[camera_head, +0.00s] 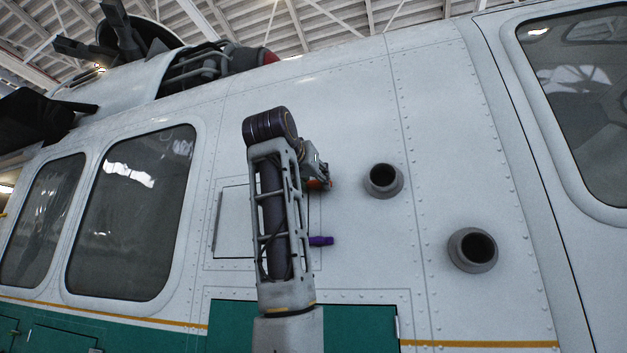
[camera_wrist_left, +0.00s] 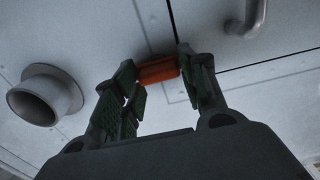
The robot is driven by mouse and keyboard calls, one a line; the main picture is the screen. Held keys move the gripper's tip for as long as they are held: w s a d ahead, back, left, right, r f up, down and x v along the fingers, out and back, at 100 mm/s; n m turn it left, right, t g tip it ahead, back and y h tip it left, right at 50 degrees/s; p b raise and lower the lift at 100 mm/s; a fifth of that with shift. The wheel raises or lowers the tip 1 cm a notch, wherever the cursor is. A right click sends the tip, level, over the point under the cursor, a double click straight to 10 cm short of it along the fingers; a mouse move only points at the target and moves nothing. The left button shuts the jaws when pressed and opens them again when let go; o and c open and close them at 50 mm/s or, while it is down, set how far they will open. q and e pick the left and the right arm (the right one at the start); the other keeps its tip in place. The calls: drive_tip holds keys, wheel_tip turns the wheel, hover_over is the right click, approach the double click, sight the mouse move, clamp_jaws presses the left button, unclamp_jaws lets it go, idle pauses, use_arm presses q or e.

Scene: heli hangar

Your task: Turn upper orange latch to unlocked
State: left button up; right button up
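The upper orange latch (camera_head: 321,184) is on the white helicopter side, at the right edge of a small panel, partly hidden by my left arm. In the left wrist view the orange latch (camera_wrist_left: 158,70) lies between the two fingertips of my left gripper (camera_wrist_left: 157,72). The fingers are partly closed, with a fingertip against each end of the latch. In the head view my left gripper (camera_head: 317,168) is at the latch, its fingers mostly hidden. My right gripper is in neither view.
A purple latch (camera_head: 321,241) sticks out below the orange one. Two round pipe outlets (camera_head: 384,181) (camera_head: 473,250) protrude to the right. A curved handle (camera_wrist_left: 250,18) shows in the left wrist view. Windows (camera_head: 133,215) lie to the left.

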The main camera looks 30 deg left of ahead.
use_arm(q)
drive_tip(key=c, duration=0.4)
drive_tip(key=shift+c, duration=0.2)
drive_tip(key=shift+m, duration=0.4)
drive_tip(key=m+b, duration=0.1)
drive_tip(key=m, duration=0.6)
drive_tip(key=shift+d+m+b, duration=0.1)
drive_tip(key=shift+m+b, duration=0.2)
drive_tip(key=shift+m, duration=0.1)
drive_tip(key=m, duration=0.5)
drive_tip(key=shift+d+f, duration=0.1)
drive_tip(key=shift+f, duration=0.05)
drive_tip(key=m+p, duration=0.1)
drive_tip(key=m, duration=0.3)
drive_tip(key=shift+w+f, duration=0.1)
drive_tip(key=shift+f, duration=0.05)
drive_tip(key=shift+m, duration=0.4)
